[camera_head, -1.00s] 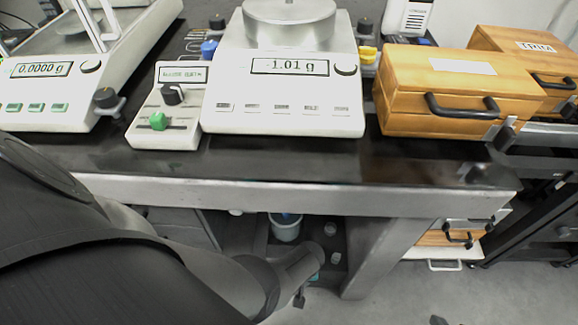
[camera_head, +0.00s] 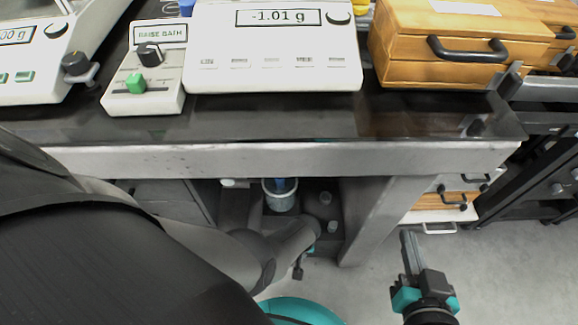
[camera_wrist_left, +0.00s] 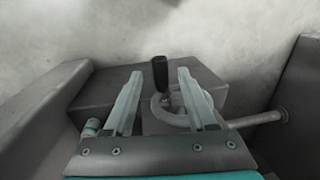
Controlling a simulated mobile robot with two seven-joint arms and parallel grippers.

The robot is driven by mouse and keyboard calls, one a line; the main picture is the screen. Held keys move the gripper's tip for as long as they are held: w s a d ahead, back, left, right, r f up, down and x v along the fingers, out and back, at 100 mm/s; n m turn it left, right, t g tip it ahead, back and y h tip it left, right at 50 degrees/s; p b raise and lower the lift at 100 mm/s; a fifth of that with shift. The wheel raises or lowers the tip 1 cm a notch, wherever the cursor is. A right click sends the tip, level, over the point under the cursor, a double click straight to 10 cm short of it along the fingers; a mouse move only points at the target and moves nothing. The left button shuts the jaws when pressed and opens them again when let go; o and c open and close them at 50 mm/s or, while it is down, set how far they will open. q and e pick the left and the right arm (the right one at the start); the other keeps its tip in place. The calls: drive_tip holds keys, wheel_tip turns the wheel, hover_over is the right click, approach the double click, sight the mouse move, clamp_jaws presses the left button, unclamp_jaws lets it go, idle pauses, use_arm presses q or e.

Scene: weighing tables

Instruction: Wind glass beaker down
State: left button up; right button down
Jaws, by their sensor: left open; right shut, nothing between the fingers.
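My left gripper (camera_wrist_left: 158,85) is open in the left wrist view. A crank with an upright black handle (camera_wrist_left: 160,72) stands between and beyond its fingertips; I cannot tell whether they touch. The crank's grey curved part and rod run right from it, in front of a grey block (camera_wrist_left: 175,95). In the head view a pale round vessel (camera_head: 280,200) with something blue inside stands under the table; I cannot tell if it is the glass beaker. My left arm reaches below the table beside it. My right gripper (camera_head: 408,242) is shut and empty, right of the table leg.
A dark table with a grey front edge (camera_head: 300,158) spans the view. On it are a balance reading -1.01 g (camera_head: 275,70), a control box labelled RAISE BATH (camera_head: 145,85) and a wooden case (camera_head: 435,60). The floor (camera_head: 510,270) at the lower right is clear.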

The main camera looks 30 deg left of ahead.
use_arm(q)
drive_tip(key=shift+f+b, duration=0.55)
drive_tip(key=shift+f, duration=0.05)
drive_tip(key=shift+a+f+b, duration=0.1)
drive_tip(key=shift+f+b, duration=0.25)
use_arm(e)
drive_tip(key=shift+s+a+r+m+t+y, duration=0.1)
drive_tip(key=shift+s+a+r+t+y, duration=0.1)
drive_tip(key=shift+a+r+t, duration=0.25)
drive_tip(key=shift+s+a+r+m+t+y, duration=0.1)
drive_tip(key=shift+s+a+r+t+y, duration=0.15)
drive_tip(key=shift+a+t, duration=0.4)
drive_tip(key=shift+s+a+r+m+t+y, duration=0.1)
drive_tip(key=shift+s+a+r+t+y, duration=0.1)
drive_tip(key=shift+a+r+t, duration=0.25)
use_arm(q)
clamp_jaws()
